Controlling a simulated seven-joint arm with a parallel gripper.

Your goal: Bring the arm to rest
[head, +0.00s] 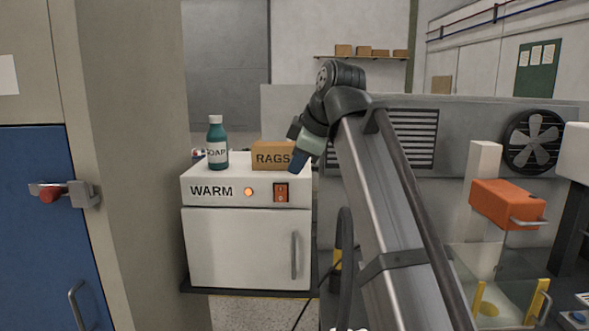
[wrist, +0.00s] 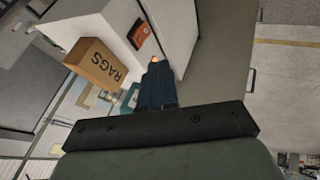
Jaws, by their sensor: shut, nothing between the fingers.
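My gripper (head: 298,160) is at the end of my raised arm, in front of the right part of the white WARM cabinet's top. Its dark blue fingers point down in the head view and overlap the right end of the RAGS box (head: 268,155). In the wrist view the fingers (wrist: 157,75) are together, with nothing seen held between them. The RAGS box (wrist: 95,65) shows to their left there. I cannot tell whether the fingers touch anything.
The WARM cabinet (head: 225,245) has a lit orange lamp, a red switch (head: 281,192) and a closed door. A SOAP bottle (head: 217,145) stands upright on it. A blue door (head: 40,220) is at left. An orange box (head: 507,204), a clear-walled enclosure and a fan (head: 534,141) are at right.

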